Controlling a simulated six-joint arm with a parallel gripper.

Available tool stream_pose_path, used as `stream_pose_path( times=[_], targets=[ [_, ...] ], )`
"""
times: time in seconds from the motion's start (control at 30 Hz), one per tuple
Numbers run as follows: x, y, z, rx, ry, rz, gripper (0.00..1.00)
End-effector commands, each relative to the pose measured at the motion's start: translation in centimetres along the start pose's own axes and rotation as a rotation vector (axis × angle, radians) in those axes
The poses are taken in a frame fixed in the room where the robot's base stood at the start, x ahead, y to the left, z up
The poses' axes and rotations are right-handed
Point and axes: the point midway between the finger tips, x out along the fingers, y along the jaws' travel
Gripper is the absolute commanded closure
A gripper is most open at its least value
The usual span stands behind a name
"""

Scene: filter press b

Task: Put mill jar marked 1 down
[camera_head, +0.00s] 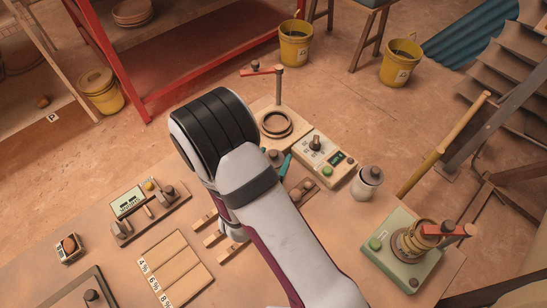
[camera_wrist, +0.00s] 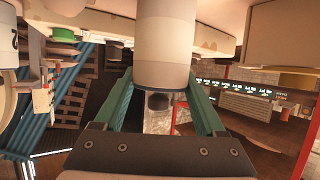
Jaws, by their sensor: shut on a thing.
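My gripper (camera_wrist: 163,84) has green fingers that stand on both sides of a pale cream cylinder, the held mill jar (camera_wrist: 165,45), and are shut on it. A dark knob shows at the jar's near end. No number shows on this jar. In the head view my arm hides most of the gripper and jar; only a teal finger (camera_head: 286,166) shows beside a dark knob. A second white jar (camera_head: 369,184) with a dark knob stands on the table to the right; a jar with a 2 (camera_wrist: 8,42) shows at the wrist view's left edge.
A control box with a green button (camera_head: 332,166) lies right of my gripper, a round ring holder with a red-handled post (camera_head: 276,124) behind it. A green-based press (camera_head: 402,262) stands at the right. Wooden strips (camera_head: 207,222) and a labelled board (camera_head: 172,262) lie left.

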Motion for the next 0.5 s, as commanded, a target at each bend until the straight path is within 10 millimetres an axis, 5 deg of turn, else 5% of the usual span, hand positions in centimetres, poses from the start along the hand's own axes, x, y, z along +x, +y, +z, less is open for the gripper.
stream_pose_path(
  times=[0.3,0.33,0.5],
  targets=[
    [0.13,-0.03,0.21,0.0,0.001,-0.001,1.0],
    [0.12,-0.01,0.22,0.0,0.0,0.0,0.22],
    [0.11,-0.02,0.19,0.0,0.0,0.0,0.0]
  ],
)
